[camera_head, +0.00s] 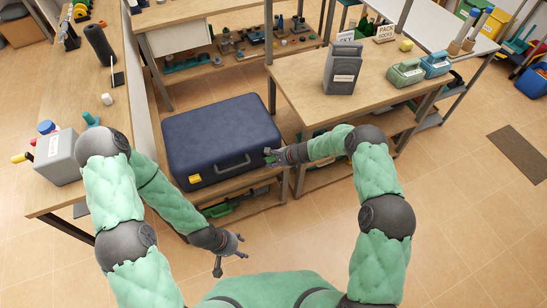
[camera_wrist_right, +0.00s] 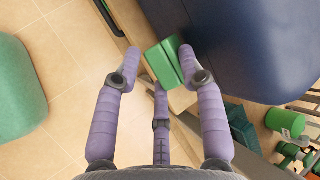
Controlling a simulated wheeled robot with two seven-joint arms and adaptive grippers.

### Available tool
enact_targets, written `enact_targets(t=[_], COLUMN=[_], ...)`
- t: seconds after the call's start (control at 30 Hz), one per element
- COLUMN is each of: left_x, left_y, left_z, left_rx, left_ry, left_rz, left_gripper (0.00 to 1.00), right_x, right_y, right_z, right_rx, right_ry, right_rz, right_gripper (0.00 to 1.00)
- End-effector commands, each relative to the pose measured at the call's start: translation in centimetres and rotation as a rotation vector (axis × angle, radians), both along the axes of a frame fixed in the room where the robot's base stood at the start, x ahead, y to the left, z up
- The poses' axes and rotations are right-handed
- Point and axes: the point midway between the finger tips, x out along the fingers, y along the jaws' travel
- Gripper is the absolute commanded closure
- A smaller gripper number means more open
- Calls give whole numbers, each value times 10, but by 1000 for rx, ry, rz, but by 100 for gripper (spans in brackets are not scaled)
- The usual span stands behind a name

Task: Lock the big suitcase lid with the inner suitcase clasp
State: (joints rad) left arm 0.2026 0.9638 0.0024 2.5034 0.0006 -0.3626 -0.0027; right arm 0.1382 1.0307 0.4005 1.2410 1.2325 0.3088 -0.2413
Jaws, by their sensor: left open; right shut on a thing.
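The big dark blue suitcase (camera_head: 215,130) lies flat on a wooden bench, its lid appearing closed. A yellow clasp (camera_head: 195,178) is at the left of its front edge, and a handle (camera_head: 233,162) is in the middle. A green clasp is at the right end, seen in the right wrist view (camera_wrist_right: 160,66) beside the blue suitcase wall (camera_wrist_right: 235,50). My right gripper (camera_head: 272,155) is there, its fingers shut around the green clasp. Whether the clasp is latched cannot be told. My left gripper (camera_head: 230,253) is open and empty, below and in front of the suitcase.
A table (camera_head: 300,92) to the right of the suitcase holds a grey box (camera_head: 342,70) and green and blue cases. A left bench carries a light grey box (camera_head: 58,157). A lower shelf under the suitcase holds green items. The tiled floor at right is mostly clear.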

Motion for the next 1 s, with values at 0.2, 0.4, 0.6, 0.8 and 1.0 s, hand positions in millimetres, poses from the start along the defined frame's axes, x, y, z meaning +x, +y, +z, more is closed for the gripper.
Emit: enact_targets(t=[0.2, 0.4, 0.6, 0.8, 1.0], left_x=[0, 0, 0, 0, 0], left_y=[0, 0, 0, 0, 0], left_z=[30, 48, 60, 65, 60], left_rx=[0, 0, 0, 0, 0], left_ry=[0, 0, 0, 0, 0], left_rz=[0, 0, 0, 0, 0], left_gripper=[44, 44, 44, 44, 44], right_x=[1, 3, 5, 7, 11], right_y=[4, 6, 8, 9, 10], right_z=[7, 9, 11, 12, 13], right_rx=[-13, -25, -38, -54, -77], right_ry=[49, 95, 142, 192, 252], right_rz=[8, 9, 12, 14, 15], right_gripper=[92, 92, 92, 92, 92])
